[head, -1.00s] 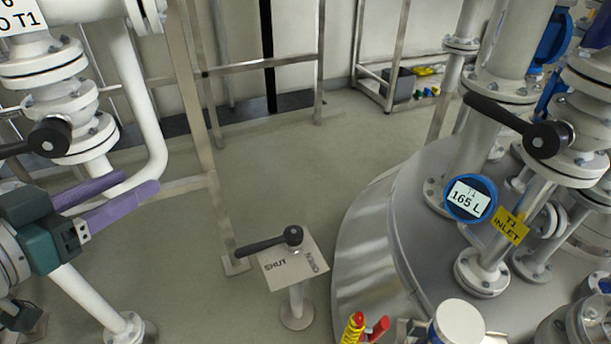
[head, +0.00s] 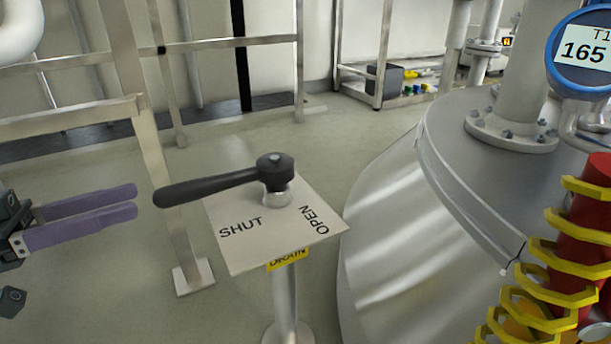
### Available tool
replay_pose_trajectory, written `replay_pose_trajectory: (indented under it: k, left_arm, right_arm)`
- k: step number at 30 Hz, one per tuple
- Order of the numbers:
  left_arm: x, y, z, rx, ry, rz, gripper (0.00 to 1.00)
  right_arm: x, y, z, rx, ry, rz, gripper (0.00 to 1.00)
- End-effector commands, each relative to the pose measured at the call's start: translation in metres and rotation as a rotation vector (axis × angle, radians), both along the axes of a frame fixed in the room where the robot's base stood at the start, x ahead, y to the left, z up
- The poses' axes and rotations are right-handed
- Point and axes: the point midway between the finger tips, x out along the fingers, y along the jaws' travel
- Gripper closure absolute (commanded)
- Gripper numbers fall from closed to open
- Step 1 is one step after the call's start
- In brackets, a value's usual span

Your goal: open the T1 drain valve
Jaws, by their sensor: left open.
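The drain valve has a black lever handle (head: 210,187) on a metal pivot above a square grey plate (head: 258,238) on a post. The plate reads SHUT at left and OPEN at right, with a yellow DRAIN tag (head: 287,259) at its front edge. The lever points left, over the SHUT side. My left gripper (head: 134,201) is at the left, its purple fingers apart and empty, pointing right. Its tips are a little left of the lever's free end and do not appear to touch it. My right gripper is not in view.
The large steel tank (head: 400,215) stands close to the right of the valve. A blue-rimmed gauge (head: 586,52) reads 165. A red and yellow object (head: 580,240) fills the lower right. A metal frame (head: 150,135) stands behind the lever.

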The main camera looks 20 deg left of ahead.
Motion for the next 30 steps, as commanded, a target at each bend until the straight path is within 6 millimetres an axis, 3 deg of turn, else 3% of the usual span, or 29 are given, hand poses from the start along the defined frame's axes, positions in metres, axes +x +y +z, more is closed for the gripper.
replay_pose_trajectory:
  k: [1,7,21,30]
  left_arm:
    - [-0.001,0.001,-0.009,-0.002,0.001,-0.008,0.42]
    - [0.007,-0.008,-0.009,-0.009,-0.001,-0.021,0.42]
    - [0.067,-0.059,-0.010,-0.007,-0.002,-0.018,0.42]
    - [0.073,-0.064,-0.007,-0.007,0.001,-0.017,0.42]
  right_arm:
    - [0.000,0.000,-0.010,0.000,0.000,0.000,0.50]
    - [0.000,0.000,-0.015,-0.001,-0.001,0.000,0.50]
    - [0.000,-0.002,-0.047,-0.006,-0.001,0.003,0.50]
    - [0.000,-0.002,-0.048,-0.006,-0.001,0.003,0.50]
